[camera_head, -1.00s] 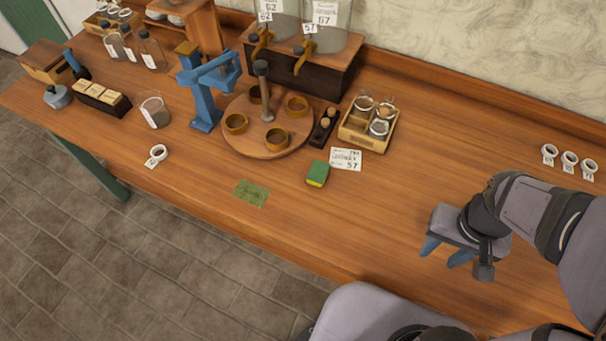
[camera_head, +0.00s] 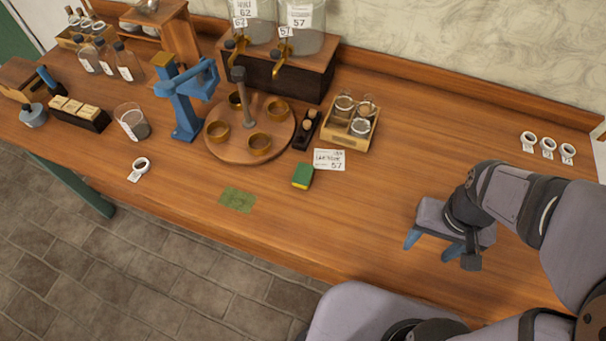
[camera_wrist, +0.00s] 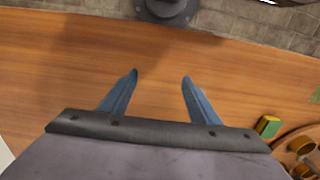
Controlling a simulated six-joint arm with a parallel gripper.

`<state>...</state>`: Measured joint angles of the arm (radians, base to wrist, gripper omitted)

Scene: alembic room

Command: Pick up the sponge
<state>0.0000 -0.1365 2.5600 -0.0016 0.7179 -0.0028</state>
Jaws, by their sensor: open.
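The sponge (camera_head: 302,175) is a small green block with a yellow lower layer. It lies on the wooden table near the middle of the head view, just left of a white label card. It also shows at the right edge of the wrist view (camera_wrist: 268,125), outside my fingers. My gripper (camera_head: 431,246) has blue fingers and is above the table, to the right of the sponge and apart from it. In the wrist view my gripper (camera_wrist: 160,78) is open, with only bare table between its fingers.
A round wooden board (camera_head: 216,149) with several small brown cups stands behind and left of the sponge. A wooden crate of jars (camera_head: 342,143) stands behind it. A green patch (camera_head: 237,200) lies to its left. The table between sponge and gripper is clear.

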